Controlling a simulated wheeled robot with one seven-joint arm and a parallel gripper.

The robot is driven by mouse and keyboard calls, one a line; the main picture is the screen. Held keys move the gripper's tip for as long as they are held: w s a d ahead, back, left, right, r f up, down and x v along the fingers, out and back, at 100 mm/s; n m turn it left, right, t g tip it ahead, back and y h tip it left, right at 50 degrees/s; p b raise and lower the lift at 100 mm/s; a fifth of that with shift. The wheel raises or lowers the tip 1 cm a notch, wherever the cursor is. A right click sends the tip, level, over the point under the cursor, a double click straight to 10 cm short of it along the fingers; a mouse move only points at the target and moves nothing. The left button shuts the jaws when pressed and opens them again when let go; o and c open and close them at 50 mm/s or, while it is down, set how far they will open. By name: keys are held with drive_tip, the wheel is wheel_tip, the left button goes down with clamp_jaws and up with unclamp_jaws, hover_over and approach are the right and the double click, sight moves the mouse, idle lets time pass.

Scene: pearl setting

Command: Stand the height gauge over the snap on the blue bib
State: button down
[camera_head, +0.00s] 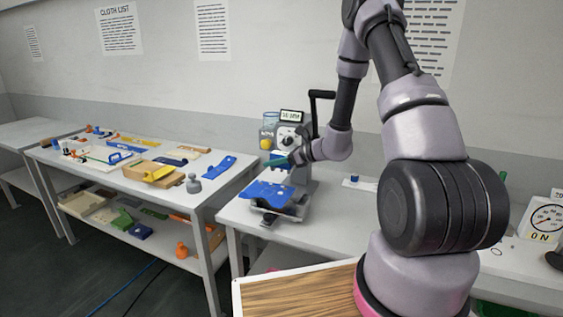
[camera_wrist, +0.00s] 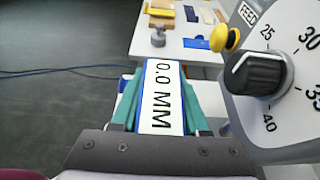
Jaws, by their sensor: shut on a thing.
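The height gauge (camera_wrist: 161,78), a blue-edged block with a white face reading 0.0 MM, is between the teal fingers of my gripper (camera_wrist: 160,108) in the wrist view. My gripper is shut on it. In the head view my gripper (camera_head: 279,160) is at the front of the press-like machine, above the blue bib (camera_head: 268,193). The bib lies spread on the machine's lower support. The snap is too small to make out surely. The bib cannot be seen in the wrist view, where the gauge and fingers block the middle.
The machine (camera_head: 291,140) has a display, a black lever (camera_head: 314,108) and a yellow knob; its dial (camera_wrist: 257,74) is close on the right in the wrist view. The left table (camera_head: 125,160) holds blocks, cloths and a grey weight (camera_head: 193,184). A wooden board (camera_head: 300,293) is in front.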

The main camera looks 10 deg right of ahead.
sight(273, 191)
drive_tip(key=shift+w+a, duration=0.15)
drive_tip(key=shift+a, duration=0.15)
drive_tip(key=shift+f, duration=4)
drive_tip(key=shift+f, duration=0.5)
drive_tip(key=shift+c, duration=1.6)
unclamp_jaws()
